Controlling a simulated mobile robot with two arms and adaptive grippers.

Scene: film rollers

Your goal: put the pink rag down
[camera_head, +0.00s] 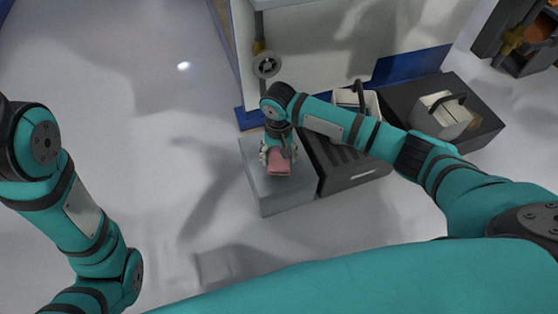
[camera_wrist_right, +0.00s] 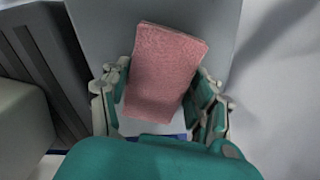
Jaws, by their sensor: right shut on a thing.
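The pink rag (camera_head: 279,163) is a folded block over the top of a light grey box in the head view. It also shows in the right wrist view (camera_wrist_right: 162,72), slightly tilted between the fingers. My right gripper (camera_head: 277,154) is shut on the rag, fingers on both its sides; it also shows in the right wrist view (camera_wrist_right: 163,100). The light grey box (camera_head: 290,196) is under the rag. I cannot tell whether the rag touches its top. My left arm is at the left of the head view, but its gripper is out of view.
A dark slatted crate (camera_head: 345,176) stands right beside the grey box. Behind it is a white container (camera_head: 371,104) with a dark handle. A darker box bears a pale handled case (camera_head: 440,115). A white panel stands behind. The floor (camera_head: 190,140) at left is clear.

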